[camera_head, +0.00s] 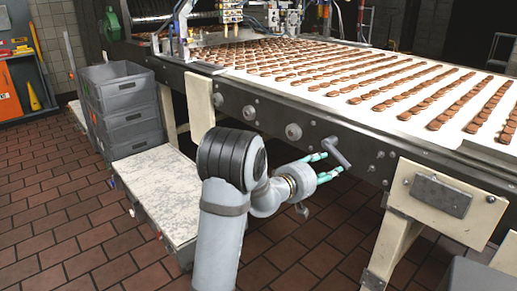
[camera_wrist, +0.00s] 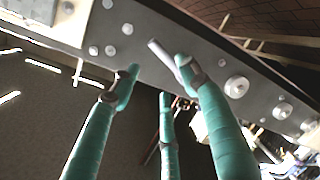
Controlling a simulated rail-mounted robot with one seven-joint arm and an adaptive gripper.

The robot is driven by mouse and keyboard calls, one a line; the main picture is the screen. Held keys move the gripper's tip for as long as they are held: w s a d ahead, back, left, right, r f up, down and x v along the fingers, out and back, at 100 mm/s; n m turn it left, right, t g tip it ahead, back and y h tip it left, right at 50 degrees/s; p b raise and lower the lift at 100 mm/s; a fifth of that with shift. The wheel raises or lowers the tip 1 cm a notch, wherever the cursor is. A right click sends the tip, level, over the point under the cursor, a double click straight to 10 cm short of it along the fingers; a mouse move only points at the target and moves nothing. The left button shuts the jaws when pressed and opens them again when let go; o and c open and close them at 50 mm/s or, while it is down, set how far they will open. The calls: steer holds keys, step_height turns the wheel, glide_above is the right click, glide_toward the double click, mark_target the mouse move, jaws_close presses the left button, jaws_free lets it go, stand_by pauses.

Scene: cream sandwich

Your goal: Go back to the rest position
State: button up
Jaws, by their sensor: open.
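My gripper (camera_head: 322,167) has teal fingers and is in front of the conveyor's side in the head view. Its fingers are spread open and hold nothing; three of them show in the wrist view (camera_wrist: 160,84). A short grey crank handle (camera_head: 337,153) sticks out from the conveyor's side panel right by the fingertips. In the wrist view the handle (camera_wrist: 160,50) points toward the camera, beside the tip of the right finger. I cannot tell whether they touch.
The conveyor (camera_head: 250,106) carries rows of brown sandwich biscuits. Grey stacked crates (camera_head: 122,100) and a worn white platform (camera_head: 165,190) stand at the left. A cream support leg (camera_head: 398,238) stands right of my gripper. Brick floor (camera_head: 60,225) is clear at lower left.

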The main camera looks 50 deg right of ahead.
mark_target(342, 160)
steer(key=x, duration=1.2)
steer(key=shift+r, duration=0.1)
